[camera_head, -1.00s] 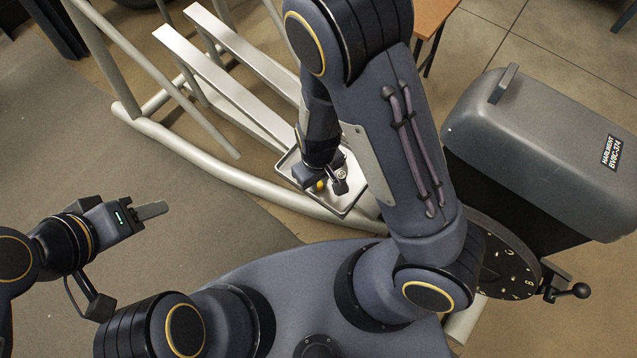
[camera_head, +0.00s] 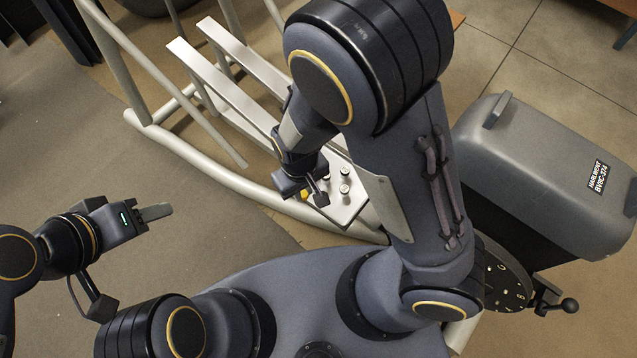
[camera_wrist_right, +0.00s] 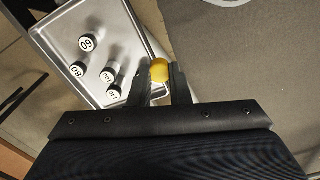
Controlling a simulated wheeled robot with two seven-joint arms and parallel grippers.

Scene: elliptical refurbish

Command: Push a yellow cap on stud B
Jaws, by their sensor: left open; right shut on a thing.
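My right gripper (camera_wrist_right: 160,87) is shut on a yellow cap (camera_wrist_right: 160,71), seen between its fingertips in the right wrist view. In the head view the cap (camera_head: 304,195) shows as a small yellow spot beside the right gripper (camera_head: 309,198), at the tray's near-left edge. My left gripper (camera_head: 157,212) is open and empty, out over the floor at the left.
Pale rails (camera_head: 225,85) stand beyond the tray. A grey machine housing (camera_head: 550,165) with a lever (camera_head: 568,305) is on the right.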

